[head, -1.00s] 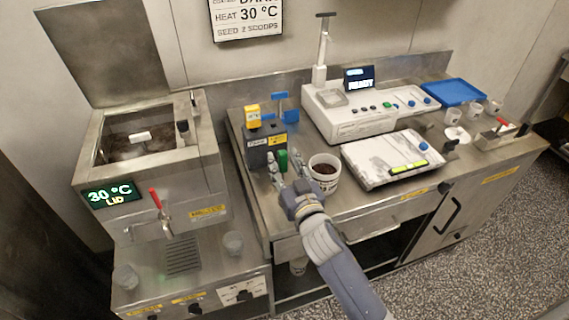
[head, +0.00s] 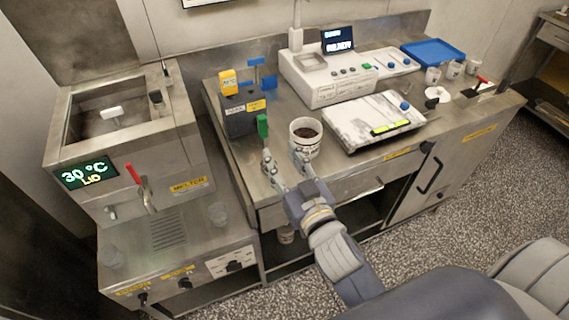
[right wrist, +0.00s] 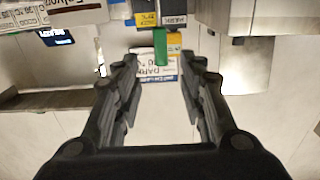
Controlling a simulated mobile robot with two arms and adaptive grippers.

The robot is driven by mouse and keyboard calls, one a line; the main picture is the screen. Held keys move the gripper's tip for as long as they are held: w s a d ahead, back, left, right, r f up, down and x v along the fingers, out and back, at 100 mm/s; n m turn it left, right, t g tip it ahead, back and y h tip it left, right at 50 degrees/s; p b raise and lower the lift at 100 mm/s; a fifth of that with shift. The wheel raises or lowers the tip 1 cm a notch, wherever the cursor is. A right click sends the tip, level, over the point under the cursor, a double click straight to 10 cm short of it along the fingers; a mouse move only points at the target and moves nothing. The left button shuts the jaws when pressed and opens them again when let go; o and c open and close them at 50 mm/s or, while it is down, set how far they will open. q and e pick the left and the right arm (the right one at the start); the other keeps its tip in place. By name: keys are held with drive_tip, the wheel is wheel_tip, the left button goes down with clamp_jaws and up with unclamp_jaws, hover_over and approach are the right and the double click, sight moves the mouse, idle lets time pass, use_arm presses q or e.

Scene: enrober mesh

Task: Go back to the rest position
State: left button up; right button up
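My right gripper (head: 284,160) is open and empty in the head view, over the front edge of the bench. In the right wrist view its two fingers (right wrist: 160,72) stand wide apart with nothing between them. A green handle (head: 262,126) at the dark holder block (head: 238,118) is just beyond the fingertips; the green handle also shows in the right wrist view (right wrist: 160,46). The white tub with dark contents (head: 305,139) stands beside the right fingertip; I cannot tell whether they touch. My left gripper is not in view.
The melter (head: 190,186) with its red-handled tap (head: 134,174) stands at left. A white scale-like unit (head: 372,122), a white machine (head: 318,88) and a blue tray (head: 432,53) are on the bench. Speckled floor (head: 420,235) is open in front.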

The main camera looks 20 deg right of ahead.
drive_tip(key=shift+s, duration=0.4)
